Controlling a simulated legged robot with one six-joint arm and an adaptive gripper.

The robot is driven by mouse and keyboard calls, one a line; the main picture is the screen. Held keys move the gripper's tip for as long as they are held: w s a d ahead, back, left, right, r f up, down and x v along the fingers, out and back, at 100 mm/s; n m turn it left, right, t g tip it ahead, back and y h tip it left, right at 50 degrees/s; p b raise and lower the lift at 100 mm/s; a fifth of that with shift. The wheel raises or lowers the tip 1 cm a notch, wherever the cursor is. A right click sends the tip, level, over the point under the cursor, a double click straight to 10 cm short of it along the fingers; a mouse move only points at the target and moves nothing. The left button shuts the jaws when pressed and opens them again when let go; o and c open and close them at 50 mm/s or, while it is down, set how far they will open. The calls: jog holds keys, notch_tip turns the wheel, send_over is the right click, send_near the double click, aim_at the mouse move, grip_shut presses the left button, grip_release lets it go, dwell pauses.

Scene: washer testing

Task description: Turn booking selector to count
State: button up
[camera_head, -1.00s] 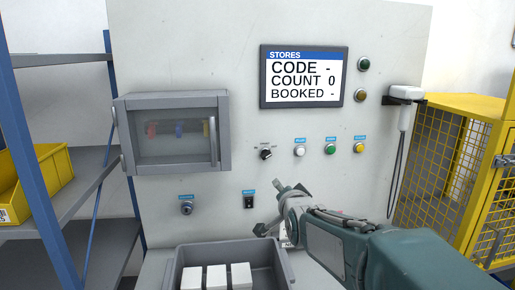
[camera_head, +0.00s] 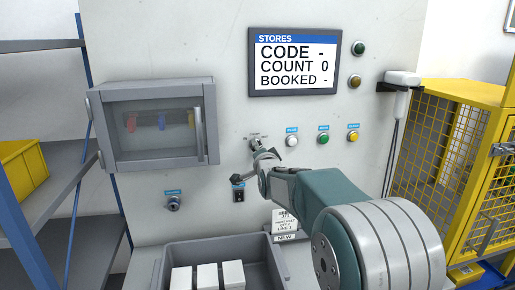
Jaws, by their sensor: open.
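The booking selector (camera_head: 254,143) is a small dark rotary knob on the grey panel, below the screen and left of the row of buttons. My gripper (camera_head: 249,166) is open, its fingers spread just below the selector. The upper finger partly covers the knob, so I cannot tell whether it touches, or which way the pointer faces. The screen (camera_head: 294,62) reads STORES, CODE -, COUNT 0, BOOKED -.
White (camera_head: 292,141), green (camera_head: 323,139) and yellow (camera_head: 353,136) buttons sit right of the selector. A black switch (camera_head: 238,195) lies just below my gripper. A glazed cabinet (camera_head: 152,125) juts out at left. A grey bin (camera_head: 160,265) with white boxes stands below.

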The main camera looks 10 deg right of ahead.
jog(key=shift+w, duration=0.9)
grip_shut()
jog(key=shift+n, duration=0.4)
jog(key=n, duration=0.4)
jog(key=shift+a+n, duration=0.1)
jog(key=shift+n, duration=0.3)
jog(key=n, duration=0.6)
jog(key=shift+r, duration=0.1)
jog(key=shift+a, duration=0.1)
grip_release()
